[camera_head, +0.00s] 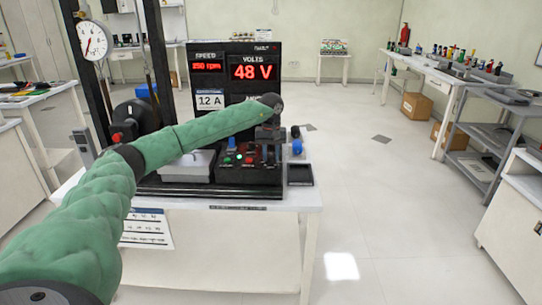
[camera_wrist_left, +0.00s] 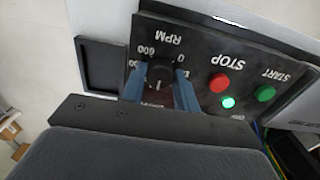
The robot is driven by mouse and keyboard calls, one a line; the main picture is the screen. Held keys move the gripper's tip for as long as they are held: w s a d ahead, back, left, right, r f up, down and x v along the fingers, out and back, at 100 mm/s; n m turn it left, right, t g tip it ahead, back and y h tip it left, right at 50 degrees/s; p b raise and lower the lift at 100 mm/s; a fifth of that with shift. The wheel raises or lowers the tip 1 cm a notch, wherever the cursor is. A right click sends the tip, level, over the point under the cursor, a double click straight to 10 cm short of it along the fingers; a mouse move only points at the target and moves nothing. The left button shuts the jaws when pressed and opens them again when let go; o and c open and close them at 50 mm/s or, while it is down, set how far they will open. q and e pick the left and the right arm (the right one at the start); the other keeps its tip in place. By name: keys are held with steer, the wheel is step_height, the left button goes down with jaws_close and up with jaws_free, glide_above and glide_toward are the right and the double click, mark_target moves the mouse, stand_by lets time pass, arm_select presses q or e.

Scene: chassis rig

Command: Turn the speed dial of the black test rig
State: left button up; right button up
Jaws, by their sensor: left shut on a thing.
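The black test rig (camera_head: 216,65) stands on a white table in the head view. Its red speed display (camera_head: 207,67) appears to read 250 rpm. In the left wrist view, the black speed dial (camera_wrist_left: 160,72) sits on the rig's control panel, under an upside-down RPM label and a scale with 0 and 600. My left gripper (camera_wrist_left: 159,84) has its two blue fingers on either side of the dial and is shut on it. In the head view my left gripper (camera_head: 268,150) points down at the panel's right part and hides the dial. My right gripper is not in view.
A red STOP button (camera_wrist_left: 219,82), a green START button (camera_wrist_left: 265,94) and a lit green lamp (camera_wrist_left: 228,102) sit beside the dial. A dark tray (camera_head: 300,175) lies right of the panel. A grey box (camera_head: 188,165) stands left of it. The floor to the right is clear.

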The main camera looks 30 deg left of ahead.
mark_target(271, 156)
arm_select(q)
steer(key=shift+r, duration=0.1)
steer(key=o, duration=1)
steer(key=shift+c, duration=0.2)
step_height(271, 156, up, 7)
steer(key=shift+w+b, duration=0.1)
steer(key=shift+b, duration=0.45)
steer(key=shift+r, duration=0.35)
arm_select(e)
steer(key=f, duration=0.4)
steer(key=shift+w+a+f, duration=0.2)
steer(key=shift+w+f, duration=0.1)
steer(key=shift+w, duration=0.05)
